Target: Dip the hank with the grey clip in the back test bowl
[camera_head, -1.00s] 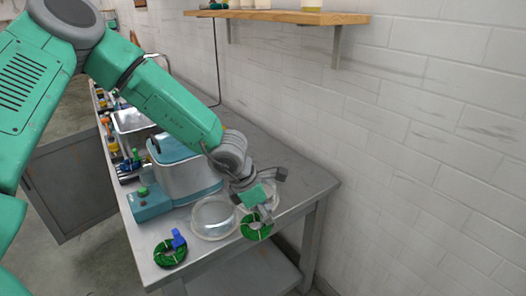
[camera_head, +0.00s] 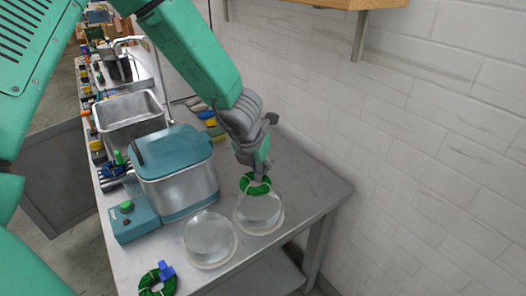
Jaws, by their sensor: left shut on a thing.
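My left gripper (camera_head: 259,166) is shut on a green hank (camera_head: 250,187). The hank hangs over the far part of the right-hand clear bowl (camera_head: 260,229). I cannot tell whether it touches the bowl or its contents. The gripper covers the hank's top, and no grey clip can be made out. A second clear bowl (camera_head: 210,262) stands to the left and nearer. Another green hank (camera_head: 146,287) with a blue clip (camera_head: 166,271) lies at the table's front. My right gripper is not in view.
A blue-lidded grey tank (camera_head: 178,180) with a teal control box (camera_head: 133,222) stands left of the bowls. A metal sink (camera_head: 128,108) is behind it. The white tiled wall (camera_head: 400,150) bounds the right. Bare tabletop (camera_head: 310,185) lies right of the bowls.

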